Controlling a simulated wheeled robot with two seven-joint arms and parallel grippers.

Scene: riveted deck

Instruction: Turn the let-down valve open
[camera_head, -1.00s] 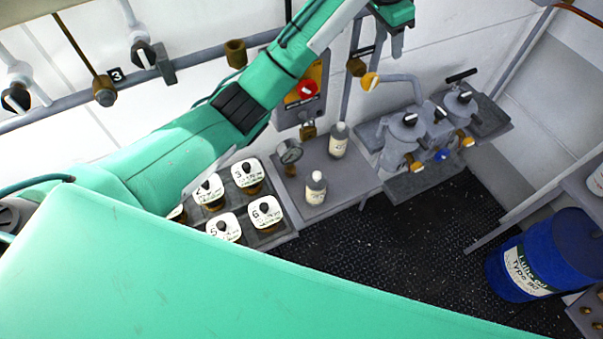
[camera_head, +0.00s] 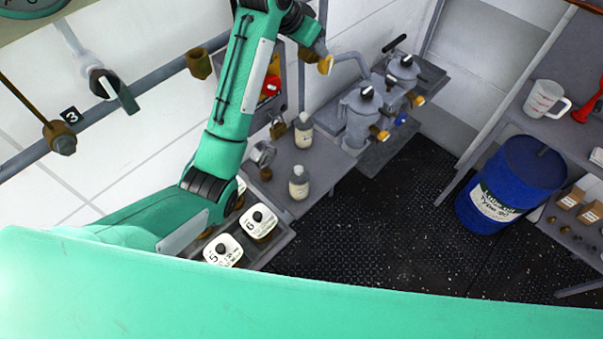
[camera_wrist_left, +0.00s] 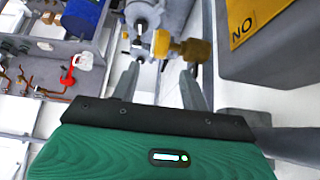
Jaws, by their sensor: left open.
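A valve with a yellow handle and brass body (camera_head: 324,62) sits on the grey pipe by the back wall, left of the grey filter housings. No label naming it the let-down valve is readable. In the left wrist view its yellow-brass body (camera_wrist_left: 185,47) lies just beyond my left gripper (camera_wrist_left: 160,76), near the right finger. The fingers are apart with nothing between them; I cannot tell whether one touches the valve. In the head view my left arm rises to the valve's upper left, and its fingers cannot be made out. My right gripper is not in view.
Grey filter housings (camera_head: 360,108) with more yellow knobs stand right of the valve. A grey box with a yellow "NO" label (camera_wrist_left: 290,45) is close on the right in the wrist view. Bottles (camera_head: 299,183), a gauge (camera_head: 262,154) and a blue drum (camera_head: 512,185) stand lower.

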